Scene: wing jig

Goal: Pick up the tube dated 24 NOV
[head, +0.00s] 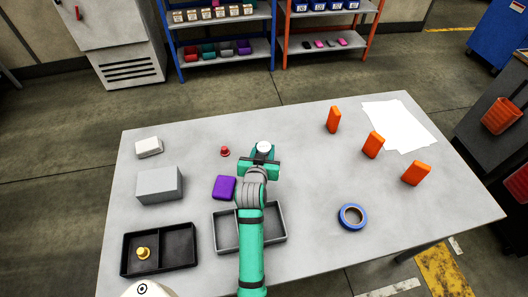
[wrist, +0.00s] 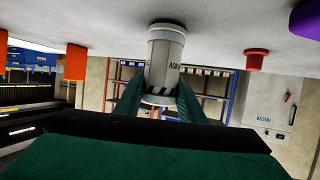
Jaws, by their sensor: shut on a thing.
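A pale grey and white tube (wrist: 166,55) with a black-and-white striped band is between the fingers of my gripper (wrist: 158,94). The wrist view is upside down, and the tabletop is at its top. Part of the tube's lettering shows and seems to read NOV; the day number is not readable. In the head view the tube's white top (head: 264,147) shows at my gripper (head: 260,163), over the middle of the table. My gripper is shut on it. I cannot tell whether its base touches the tabletop.
A red knob-like part (head: 225,151) and a purple block (head: 224,187) are left of my gripper. A grey tray (head: 279,219) lies under my arm. Orange blocks (head: 373,144) and a blue tape roll (head: 352,216) are to the right. The table between them is clear.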

